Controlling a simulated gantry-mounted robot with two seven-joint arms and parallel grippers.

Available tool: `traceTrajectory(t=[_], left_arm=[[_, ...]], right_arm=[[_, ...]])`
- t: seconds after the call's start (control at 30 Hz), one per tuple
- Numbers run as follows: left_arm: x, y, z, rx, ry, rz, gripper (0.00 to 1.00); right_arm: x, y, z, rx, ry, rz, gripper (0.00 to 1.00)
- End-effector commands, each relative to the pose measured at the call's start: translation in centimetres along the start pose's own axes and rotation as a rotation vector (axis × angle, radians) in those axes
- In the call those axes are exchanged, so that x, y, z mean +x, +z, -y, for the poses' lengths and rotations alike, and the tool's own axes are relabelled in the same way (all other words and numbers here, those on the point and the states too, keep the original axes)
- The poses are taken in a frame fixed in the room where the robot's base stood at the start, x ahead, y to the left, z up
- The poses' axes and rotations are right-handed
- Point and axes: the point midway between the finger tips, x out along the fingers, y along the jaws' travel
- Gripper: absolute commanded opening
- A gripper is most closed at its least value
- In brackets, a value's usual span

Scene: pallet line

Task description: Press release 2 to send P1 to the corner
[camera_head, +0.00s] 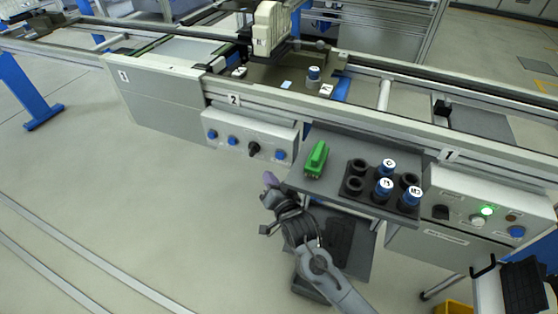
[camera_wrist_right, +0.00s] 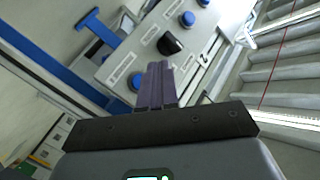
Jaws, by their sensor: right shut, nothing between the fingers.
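The station 2 panel (camera_head: 250,135) is a white box below the "2" sign, with several blue buttons and a black knob (camera_head: 254,149). Its labels are too small to read, so I cannot tell which button is release. My right gripper (camera_head: 269,179) is shut and empty, below the panel's right end and apart from it. In the right wrist view, the fingers (camera_wrist_right: 156,68) point at the panel, between the rightmost blue button (camera_wrist_right: 135,80) and the knob (camera_wrist_right: 169,43). A pallet (camera_head: 262,77) with small parts sits on the line at station 2; no P1 mark is readable. My left gripper is out of view.
A grey shelf (camera_head: 330,190) right of my gripper holds a green part (camera_head: 316,158) and a black rack (camera_head: 352,187) with blue-and-white cylinders. The station 1 panel (camera_head: 465,200) has a lit green light. Open floor lies left.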

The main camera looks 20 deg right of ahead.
Motion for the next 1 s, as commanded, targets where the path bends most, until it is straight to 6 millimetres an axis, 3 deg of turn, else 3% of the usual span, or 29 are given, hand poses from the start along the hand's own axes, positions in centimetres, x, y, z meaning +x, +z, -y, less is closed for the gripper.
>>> traceTrajectory(t=[0.13, 0.4, 1.0], left_arm=[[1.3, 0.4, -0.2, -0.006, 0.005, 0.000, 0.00], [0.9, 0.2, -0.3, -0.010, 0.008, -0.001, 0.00], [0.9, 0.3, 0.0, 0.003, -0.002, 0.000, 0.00]], right_arm=[[1.3, -0.8, -1.2, -0.001, 0.001, -0.002, 0.00], [2.8, -2.1, -2.0, 0.000, 0.001, -0.001, 0.00], [3.2, -2.4, -2.4, 0.001, 0.001, 0.000, 0.00]])
